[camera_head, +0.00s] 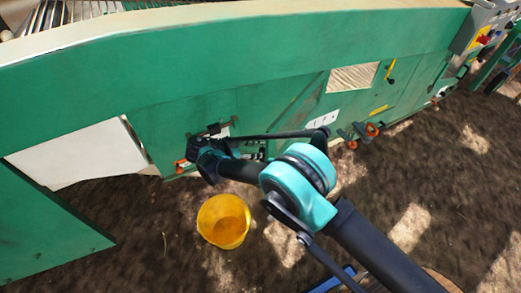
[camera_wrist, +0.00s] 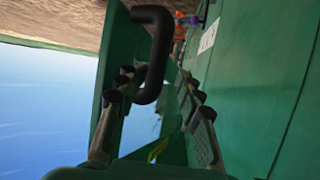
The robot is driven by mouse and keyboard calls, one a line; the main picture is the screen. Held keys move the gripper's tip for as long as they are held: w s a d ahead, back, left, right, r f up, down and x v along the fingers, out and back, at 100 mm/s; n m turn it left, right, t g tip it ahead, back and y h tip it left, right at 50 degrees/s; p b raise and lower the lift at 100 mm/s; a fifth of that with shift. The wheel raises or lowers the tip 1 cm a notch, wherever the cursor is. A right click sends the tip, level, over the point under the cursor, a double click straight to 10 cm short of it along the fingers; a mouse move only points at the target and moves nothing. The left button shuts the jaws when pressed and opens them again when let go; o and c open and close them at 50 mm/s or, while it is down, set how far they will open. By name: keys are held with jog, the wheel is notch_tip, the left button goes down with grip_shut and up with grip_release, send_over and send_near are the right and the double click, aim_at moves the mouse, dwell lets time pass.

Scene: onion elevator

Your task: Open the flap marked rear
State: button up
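A green panel (camera_wrist: 114,50) with a black U-shaped handle (camera_wrist: 160,45) stands edge-on in the wrist view, out from the green machine side. I cannot read any marking on it, so I cannot tell whether it is the rear flap. My gripper (camera_wrist: 158,88) has its two fingers well apart. The handle's lower end lies between the fingertips, close to the left finger; I cannot tell whether they touch. In the head view my gripper (camera_head: 203,150) is at the lower machine side, and my arm hides part of the panel there.
The green machine (camera_head: 200,65) fills the back. A yellow bucket (camera_head: 223,221) stands on the soil below my gripper. A white label (camera_head: 321,118) and orange-and-black parts (camera_head: 371,130) are to the right. A green panel (camera_head: 40,230) juts out at lower left.

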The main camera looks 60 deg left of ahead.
jog(key=r, duration=1)
jog(key=shift+w, duration=0.2)
jog(key=shift+s+d+f, duration=0.1)
